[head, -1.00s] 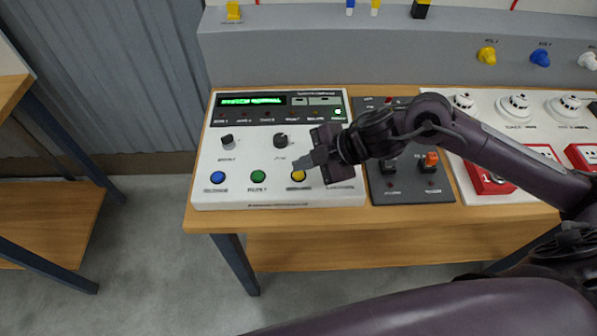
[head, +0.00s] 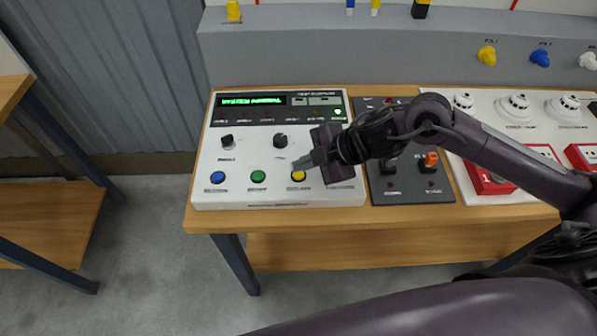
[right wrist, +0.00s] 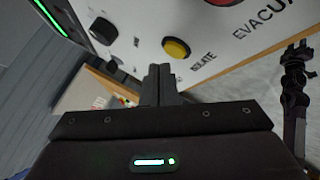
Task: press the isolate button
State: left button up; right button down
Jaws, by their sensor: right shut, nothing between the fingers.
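The isolate button is a yellow round button (head: 298,175) at the lower right of the white control panel (head: 225,200). In the right wrist view the yellow button (right wrist: 177,49) has "ISOLATE" printed beside it. My right gripper (head: 305,163) is shut and empty, its fingertips right at the button's far edge in the head view. In the right wrist view the closed fingers (right wrist: 160,72) lie just below the button in the picture. I cannot tell whether they touch it. My left gripper is not in the head view.
A blue button (head: 217,177) and a green button (head: 258,176) sit left of the yellow one. A red button (right wrist: 218,1) by "EVACUATE" shows in the right wrist view; my gripper hides it in the head view. A dark switch box (head: 410,190) stands to the right.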

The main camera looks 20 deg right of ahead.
aim_at(304, 175)
jog(key=shift+f, duration=0.1)
jog(key=shift+f, duration=0.35)
jog(key=shift+f+b, duration=0.45)
jog(key=shift+b, duration=0.05)
dwell(0.7)
jog(key=shift+r, duration=0.1)
jog(key=shift+r+p, duration=0.8)
jog(key=shift+p, duration=0.1)
notch_tip(304, 175, up, 5)
jog(key=p, duration=0.5)
